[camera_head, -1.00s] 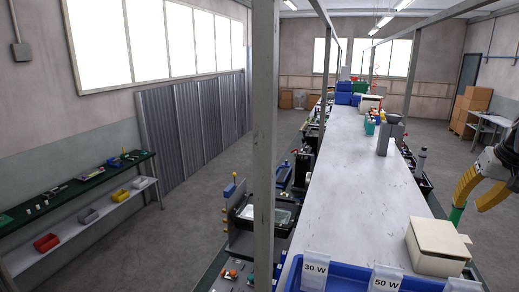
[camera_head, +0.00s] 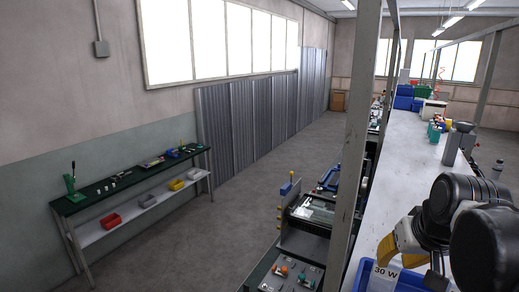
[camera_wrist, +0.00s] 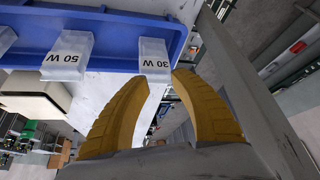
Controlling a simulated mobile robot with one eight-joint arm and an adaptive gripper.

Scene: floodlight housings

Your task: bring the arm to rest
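My gripper (camera_wrist: 164,76) has two yellow curved fingers, which stand apart with a gap between their tips in the wrist view. Nothing is held between them. In the head view my gripper (camera_head: 392,252) is partly hidden by my black arm links at the lower right. It hangs over the near end of the long workbench (camera_head: 400,185), close to the blue bin (camera_head: 361,277). The bin's 30 W label (camera_wrist: 154,62) shows just beyond the fingertips in the wrist view. I cannot tell how far the fingers are from the bin.
A 50 W label (camera_wrist: 68,57) and a cream box (camera_wrist: 36,98) are left in the wrist view. A grey post (camera_head: 356,150) rises at the bench's left edge. A green-topped side table (camera_head: 130,183) stands by the left wall. The floor between (camera_head: 215,240) is clear.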

